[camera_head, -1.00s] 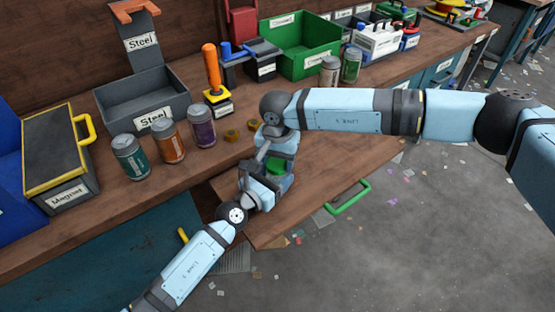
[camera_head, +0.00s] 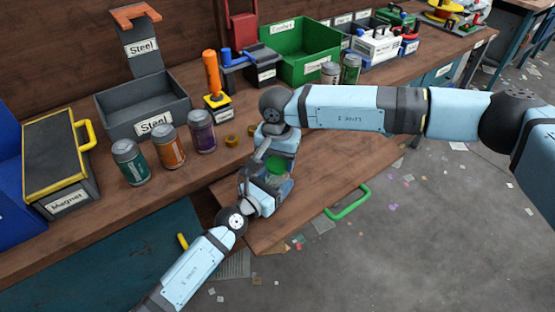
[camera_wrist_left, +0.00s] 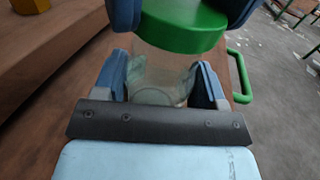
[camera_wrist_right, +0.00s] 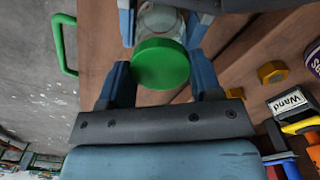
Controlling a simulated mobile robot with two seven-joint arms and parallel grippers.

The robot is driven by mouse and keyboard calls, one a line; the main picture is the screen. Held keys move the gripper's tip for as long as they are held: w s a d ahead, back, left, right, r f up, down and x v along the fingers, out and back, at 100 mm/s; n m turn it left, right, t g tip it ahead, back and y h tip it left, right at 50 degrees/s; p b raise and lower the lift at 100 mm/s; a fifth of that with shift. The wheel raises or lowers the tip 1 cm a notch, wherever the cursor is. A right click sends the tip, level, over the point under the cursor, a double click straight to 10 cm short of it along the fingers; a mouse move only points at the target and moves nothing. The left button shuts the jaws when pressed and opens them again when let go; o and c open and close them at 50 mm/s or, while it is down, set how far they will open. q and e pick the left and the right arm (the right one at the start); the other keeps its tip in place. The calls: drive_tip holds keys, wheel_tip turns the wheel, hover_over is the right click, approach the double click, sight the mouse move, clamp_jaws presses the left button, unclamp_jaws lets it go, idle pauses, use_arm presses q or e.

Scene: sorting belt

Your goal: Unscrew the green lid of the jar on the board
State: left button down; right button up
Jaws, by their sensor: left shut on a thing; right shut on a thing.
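The clear jar (camera_wrist_left: 158,72) is upright over the wooden board (camera_head: 325,178). Its green lid (camera_wrist_left: 186,27) sits at its top; I cannot tell whether there is a gap between them. The lid also shows in the right wrist view (camera_wrist_right: 160,64) and, partly, in the head view (camera_head: 278,167). My left gripper (camera_wrist_left: 161,76) is shut on the jar body, one finger on each side. My right gripper (camera_wrist_right: 161,72) comes from above and is shut on the lid. In the head view my wrists hide most of the jar.
Brass nuts (camera_head: 232,141) lie behind the board. A grey Steel bin (camera_head: 150,122) and green bin (camera_head: 300,72) stand farther back. The board's right part, by the green handle (camera_head: 348,201), is clear.

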sight(278, 163)
drive_tip(key=shift+r, duration=2)
use_arm(q)
drive_tip(key=shift+c, duration=0.5)
unclamp_jaws()
